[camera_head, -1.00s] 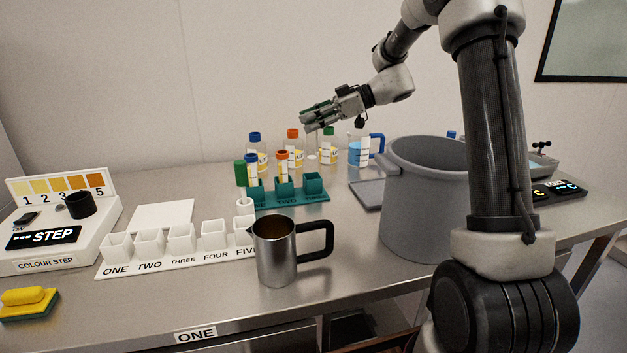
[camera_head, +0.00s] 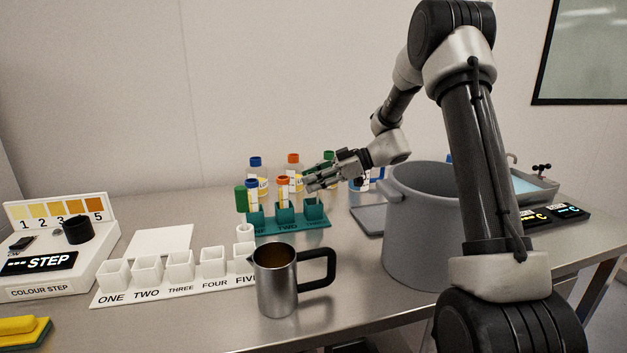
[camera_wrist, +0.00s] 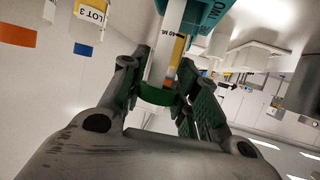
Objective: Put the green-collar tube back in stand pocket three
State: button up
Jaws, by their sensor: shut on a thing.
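The teal stand (camera_head: 290,226) is on the bench, with a blue-collar tube (camera_head: 252,192) in pocket one and an orange-collar tube (camera_head: 283,190) in pocket two. My gripper (camera_head: 313,180) is low, just above pocket three (camera_head: 314,208) at the stand's right end. In the wrist view, it is shut on the green collar (camera_wrist: 155,95) of the tube (camera_wrist: 171,42). The pale tube extends from the fingers toward the teal stand (camera_wrist: 205,14). How far its lower end is in the pocket cannot be told.
Bottles with blue (camera_head: 255,162), orange (camera_head: 293,159) and green caps stand behind the stand. A steel jug (camera_head: 277,290) and white five-cup rack (camera_head: 180,287) are in front. A large grey vessel (camera_head: 425,240) is close on the right.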

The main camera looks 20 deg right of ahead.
jog(key=shift+f, duration=0.1)
jog(key=o, duration=0.9)
jog(key=shift+r, duration=0.2)
jog(key=v, duration=1.2)
jog(key=shift+f, duration=0.1)
